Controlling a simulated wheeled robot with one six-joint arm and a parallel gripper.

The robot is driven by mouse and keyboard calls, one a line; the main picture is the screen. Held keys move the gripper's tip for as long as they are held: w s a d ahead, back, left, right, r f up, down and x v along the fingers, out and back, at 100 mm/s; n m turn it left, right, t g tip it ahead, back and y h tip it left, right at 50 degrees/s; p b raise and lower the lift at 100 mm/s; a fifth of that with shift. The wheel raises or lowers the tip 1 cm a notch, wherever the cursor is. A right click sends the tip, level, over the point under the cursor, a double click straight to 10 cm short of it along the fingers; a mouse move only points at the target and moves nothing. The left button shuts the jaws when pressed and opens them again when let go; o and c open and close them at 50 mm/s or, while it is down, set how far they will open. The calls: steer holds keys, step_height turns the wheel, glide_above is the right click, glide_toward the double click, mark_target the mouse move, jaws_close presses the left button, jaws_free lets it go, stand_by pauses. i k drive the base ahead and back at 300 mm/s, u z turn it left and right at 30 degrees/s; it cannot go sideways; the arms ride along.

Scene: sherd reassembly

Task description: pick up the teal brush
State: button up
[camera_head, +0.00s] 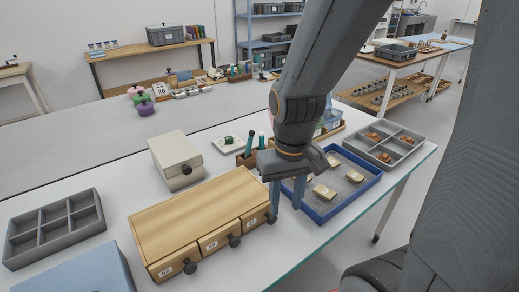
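A small brown holder (241,160) stands on the white table behind my gripper. Two slim upright handles rise from it: a teal one (262,139), which looks like the teal brush, and a darker green-teal one (250,143) to its left. Their lower parts are hidden by the holder and my arm. My gripper (286,205) points down in front of the holder, between the wooden drawer box and the blue tray. Its two blue-grey fingers are apart with nothing visible between them. It is not touching either handle.
The wooden drawer box (190,212) with several black knobs is left of my gripper. The blue tray (338,208) with several sherds is to the right. A cream box (175,155), a grey divided tray (55,230) and another grey tray (409,138) with sherds also stand on the table.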

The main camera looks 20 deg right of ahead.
mark_target(251, 133)
steer(key=u, duration=1.8)
steer(key=k, duration=0.95)
steer(key=z, duration=1.7)
steer(key=i, duration=1)
